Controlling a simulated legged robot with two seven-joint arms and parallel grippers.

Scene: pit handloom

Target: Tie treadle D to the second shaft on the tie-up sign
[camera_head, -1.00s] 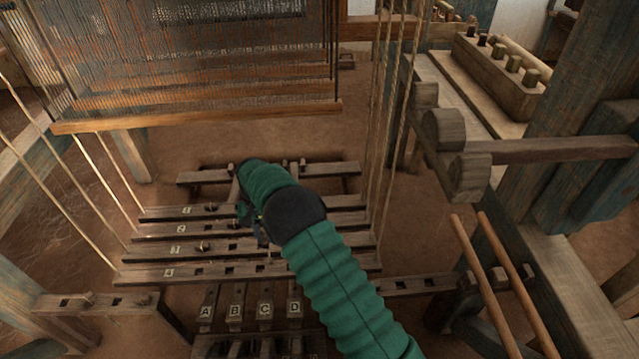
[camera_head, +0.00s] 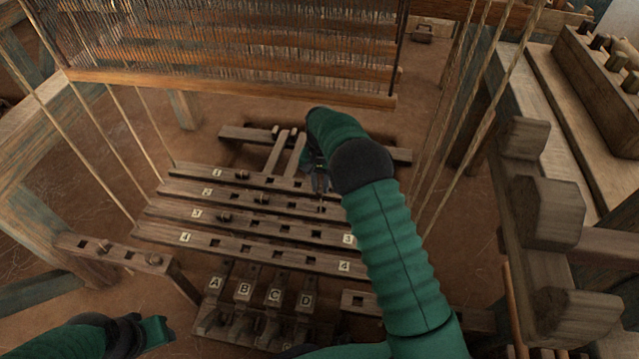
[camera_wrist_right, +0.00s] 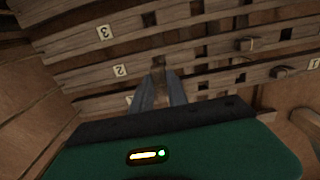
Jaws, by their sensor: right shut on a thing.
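Four long wooden bars numbered 1 to 4 lie in the middle of the head view; bar 2 (camera_head: 233,197) is second from the back. Treadle D (camera_head: 306,301) is the rightmost of the lettered treadles below them. My right gripper (camera_head: 320,190) is shut on a small wooden peg (camera_head: 321,207) at bar 2, to the right of the other pegs. In the wrist view its fingers (camera_wrist_right: 158,80) meet at bar 2; how deep the peg sits is hidden. My left gripper (camera_head: 155,333) is at the lower left, away from the bars; its jaws are unclear. No tie-up sign is readable.
Pegs stand in bar 1 (camera_head: 241,174), bar 2 (camera_head: 261,198) and bar 3 (camera_head: 224,217). Treadles A (camera_head: 215,284), B (camera_head: 244,290) and C (camera_head: 275,296) are left of D. Ropes hang on both sides, and the heddle frame (camera_head: 230,88) is above.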

